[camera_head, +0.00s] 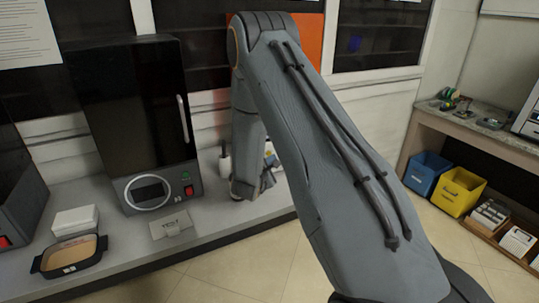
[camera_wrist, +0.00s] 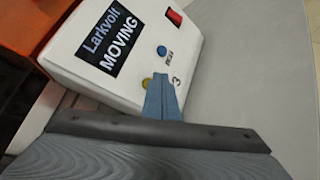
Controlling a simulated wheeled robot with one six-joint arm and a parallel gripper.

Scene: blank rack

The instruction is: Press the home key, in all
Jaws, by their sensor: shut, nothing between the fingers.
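A white control panel (camera_wrist: 105,85) fills the upper left of the wrist view, tilted in the picture. Its dark display (camera_wrist: 110,42) reads "Larkvolt MOVING". A blue button (camera_wrist: 162,50) sits right of the display, with a small label beside it too small to read. A yellow button (camera_wrist: 147,83) is lower, partly covered by my fingertips, and a "3" is printed to its right. My gripper (camera_wrist: 161,78) is shut and empty, its tips over the panel by the yellow button and below the blue one. I cannot tell whether they touch it.
A red switch (camera_wrist: 173,20) is at the panel's upper right. In the head view a tall black machine (camera_head: 130,110) stands on the grey bench (camera_head: 215,215), with a small card (camera_head: 171,224) and a black-rimmed tray (camera_head: 70,257) nearby. My arm hides much of the right side.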

